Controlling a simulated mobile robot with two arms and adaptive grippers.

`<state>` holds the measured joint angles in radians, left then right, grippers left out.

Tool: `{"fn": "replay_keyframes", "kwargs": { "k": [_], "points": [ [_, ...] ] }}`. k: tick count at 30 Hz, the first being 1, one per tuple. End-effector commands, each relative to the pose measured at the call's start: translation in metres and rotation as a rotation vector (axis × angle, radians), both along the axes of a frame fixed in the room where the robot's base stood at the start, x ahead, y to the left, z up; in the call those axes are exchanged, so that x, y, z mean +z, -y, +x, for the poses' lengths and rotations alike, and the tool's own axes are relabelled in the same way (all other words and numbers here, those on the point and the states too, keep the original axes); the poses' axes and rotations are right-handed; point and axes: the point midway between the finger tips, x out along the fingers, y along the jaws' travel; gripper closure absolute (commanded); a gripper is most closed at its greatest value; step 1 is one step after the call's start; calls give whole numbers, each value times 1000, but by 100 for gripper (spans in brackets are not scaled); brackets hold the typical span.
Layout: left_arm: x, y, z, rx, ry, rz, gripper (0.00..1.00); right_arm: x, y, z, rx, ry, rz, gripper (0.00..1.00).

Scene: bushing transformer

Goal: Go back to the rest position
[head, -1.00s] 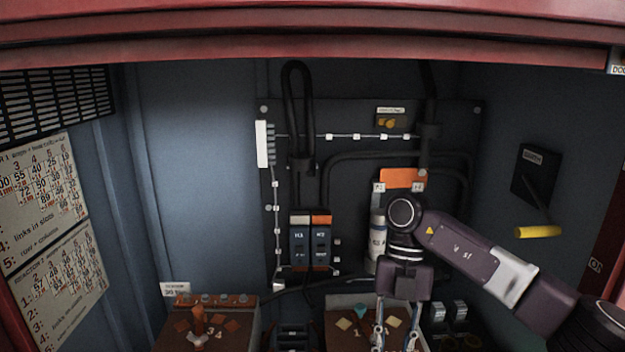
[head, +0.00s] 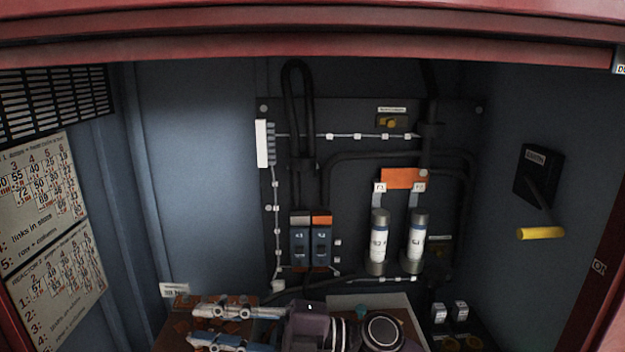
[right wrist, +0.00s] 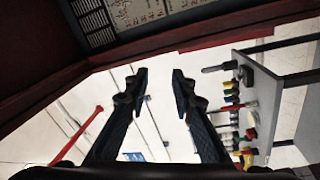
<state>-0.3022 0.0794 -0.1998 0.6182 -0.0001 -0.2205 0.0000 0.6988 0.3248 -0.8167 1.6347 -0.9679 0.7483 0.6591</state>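My right gripper (head: 192,326) is low in the head view, its fingers pointing left over the front-left terminal board (head: 173,338). The right wrist view shows the same gripper (right wrist: 160,80) with its two fingertips apart and nothing between them. My right forearm and wrist cover part of the boards at the bottom of the head view. My left gripper is not in view.
The cabinet's back panel carries two white cylinders (head: 378,243), (head: 415,240) and two small breakers (head: 300,247), (head: 322,247). A yellow-handled lever (head: 540,233) is on the right wall. The red cabinet top edge (head: 300,50) crosses above. The wrist view shows a tool-laden table (right wrist: 268,95).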

Motion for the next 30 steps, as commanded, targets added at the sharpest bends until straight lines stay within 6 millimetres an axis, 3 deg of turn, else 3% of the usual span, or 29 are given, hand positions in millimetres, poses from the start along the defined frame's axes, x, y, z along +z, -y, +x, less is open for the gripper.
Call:
{"fn": "replay_keyframes", "kwargs": {
  "k": [4,8,11,16,19,22,27,30],
  "points": [
    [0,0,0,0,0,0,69,35,28,35,-262,-151,264,77],
    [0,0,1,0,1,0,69,36,77,73,-520,-318,421,77],
    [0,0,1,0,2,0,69,15,124,96,-723,-466,497,77],
    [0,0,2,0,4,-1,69,-61,207,108,-1064,-756,525,77],
    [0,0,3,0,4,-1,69,-120,251,92,-1250,-942,482,77],
    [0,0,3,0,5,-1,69,-179,288,59,-1410,-1129,402,77],
    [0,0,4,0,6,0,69,-262,328,-23,-1607,-1426,203,77],
    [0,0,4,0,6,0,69,-291,341,-70,-1670,-1556,89,77]
  ]
}}
